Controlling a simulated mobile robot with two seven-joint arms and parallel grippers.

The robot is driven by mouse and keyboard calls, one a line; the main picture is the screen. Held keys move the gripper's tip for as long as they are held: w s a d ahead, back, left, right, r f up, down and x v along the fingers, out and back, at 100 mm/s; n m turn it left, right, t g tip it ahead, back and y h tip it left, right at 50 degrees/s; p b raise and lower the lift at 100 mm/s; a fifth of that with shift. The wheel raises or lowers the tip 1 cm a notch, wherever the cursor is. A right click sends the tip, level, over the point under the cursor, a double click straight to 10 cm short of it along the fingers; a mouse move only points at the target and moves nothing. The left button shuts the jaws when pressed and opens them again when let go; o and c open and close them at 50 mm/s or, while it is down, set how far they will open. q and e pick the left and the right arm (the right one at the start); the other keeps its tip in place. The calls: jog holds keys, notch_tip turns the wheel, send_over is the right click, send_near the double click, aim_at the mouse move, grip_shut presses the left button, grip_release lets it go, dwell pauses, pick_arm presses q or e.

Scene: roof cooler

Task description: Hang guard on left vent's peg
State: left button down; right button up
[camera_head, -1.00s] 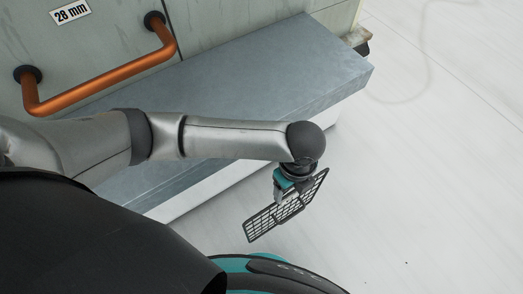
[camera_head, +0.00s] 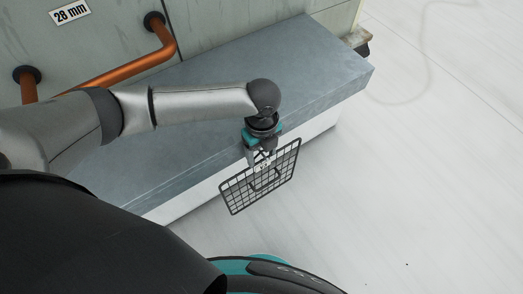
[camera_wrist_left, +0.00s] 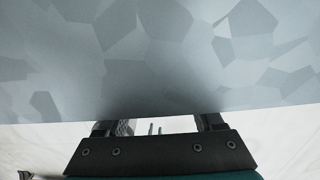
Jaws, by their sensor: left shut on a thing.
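The guard (camera_head: 237,193) is a dark rectangular wire grid in the head view. It hangs tilted in front of the grey metal ledge. My left gripper (camera_head: 261,163) is shut on it near its upper middle, and the jaws hide part of the grid. In the left wrist view the gripper's dark mount (camera_wrist_left: 155,152) and parts of the fingers show along the bottom. The guard cannot be made out clearly there. No vent or peg can be seen in either view. My right gripper is not in view.
A grey galvanised ledge (camera_head: 310,60) runs diagonally below a panelled wall and also fills the left wrist view (camera_wrist_left: 160,60). The pale floor (camera_head: 430,170) at right is clear.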

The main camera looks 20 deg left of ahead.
pick_arm(q)
jog(key=shift+f, duration=0.1)
jog(key=shift+c, duration=0.2)
grip_release()
jog(key=shift+f, duration=0.1)
jog(key=shift+f+b, duration=0.25)
jog(key=shift+b, duration=0.6)
notch_tip(320, 180, up, 16)
jog(key=p, duration=0.4)
jog(key=shift+s+f, duration=0.2)
jog(key=shift+s, duration=0.25)
